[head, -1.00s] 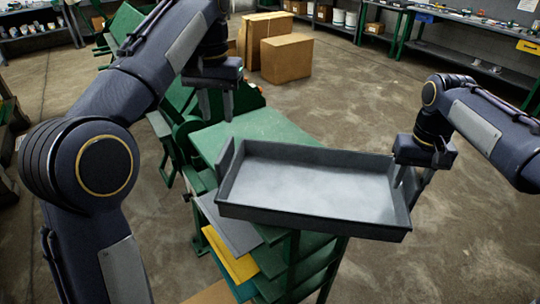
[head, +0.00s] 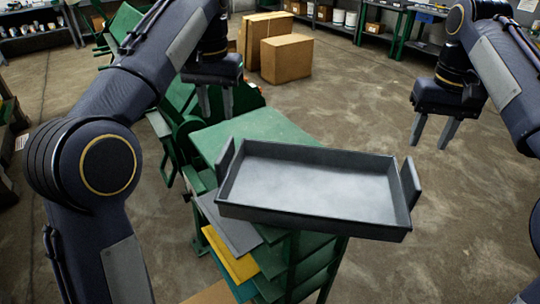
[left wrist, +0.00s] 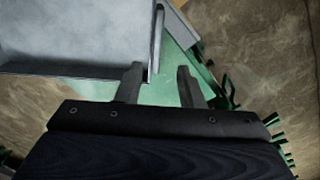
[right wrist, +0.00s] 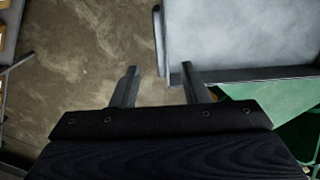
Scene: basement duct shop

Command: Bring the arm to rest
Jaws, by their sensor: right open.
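A grey rectangular tray (head: 315,185) with upright end handles rests on top of a green stand (head: 250,133) in the head view. It looks empty. My left gripper (head: 216,114) is open and empty, above and behind the tray's left end. In the left wrist view, my left fingers (left wrist: 160,72) appear on either side of the line of the tray's end. My right gripper (head: 432,145) is open and empty, up and to the right of the tray's right handle (head: 411,182), apart from it. The right wrist view shows my right fingers (right wrist: 159,72) with nothing between them.
Shelves under the stand's top hold grey and yellow sheets (head: 232,255). Green machinery stands behind and left of the stand. Cardboard boxes (head: 286,58) sit on the floor farther back. Workbenches line the back. Open concrete floor lies to the right.

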